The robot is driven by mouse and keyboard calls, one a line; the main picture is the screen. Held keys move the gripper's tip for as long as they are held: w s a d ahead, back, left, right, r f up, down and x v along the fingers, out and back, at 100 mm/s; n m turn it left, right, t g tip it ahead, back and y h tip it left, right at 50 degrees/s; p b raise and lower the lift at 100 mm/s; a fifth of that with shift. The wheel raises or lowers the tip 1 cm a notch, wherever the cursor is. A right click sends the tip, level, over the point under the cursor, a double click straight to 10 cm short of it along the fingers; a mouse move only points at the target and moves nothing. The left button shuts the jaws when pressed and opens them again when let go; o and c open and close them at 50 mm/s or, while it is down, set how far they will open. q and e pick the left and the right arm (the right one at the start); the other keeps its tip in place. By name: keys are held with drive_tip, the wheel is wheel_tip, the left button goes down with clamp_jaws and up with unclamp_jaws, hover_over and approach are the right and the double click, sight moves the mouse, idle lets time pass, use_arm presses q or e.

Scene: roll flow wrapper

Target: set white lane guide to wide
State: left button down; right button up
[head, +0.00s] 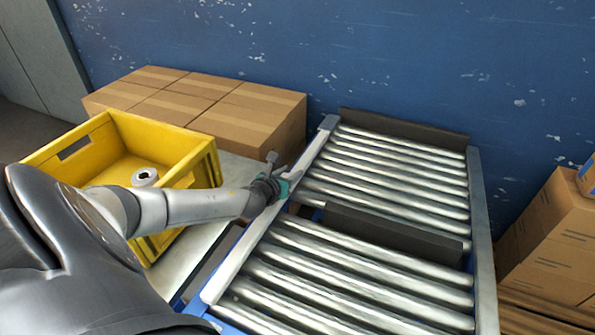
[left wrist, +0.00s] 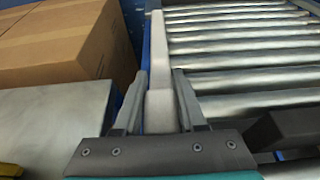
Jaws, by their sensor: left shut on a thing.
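The white lane guide (left wrist: 158,110) shows in the left wrist view as a pale bar between my left gripper's fingers. It lies along the left edge of the roller conveyor (head: 350,275). My left gripper (left wrist: 160,76) is shut on it, with one grey finger on each side. In the head view my left gripper (head: 284,182) is at the conveyor's left rail, about midway along, and the arm and gripper hide the grasped part there. My right gripper is in neither view.
A yellow crate (head: 203,163) with a white roll (head: 145,177) inside stands left of the conveyor. Cardboard boxes (head: 255,100) stand behind it, and more boxes (head: 555,240) are at the right. A dark crossbar (head: 395,232) spans the rollers. A blue wall closes the back.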

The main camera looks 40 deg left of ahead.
use_arm(q)
drive_tip(key=shift+s+a, duration=0.1)
drive_tip(key=shift+a, duration=0.25)
drive_tip(key=c, duration=0.6)
unclamp_jaws()
drive_tip(key=shift+c, duration=0.2)
drive_tip(key=shift+o, duration=0.8)
drive_tip(key=shift+d, duration=0.15)
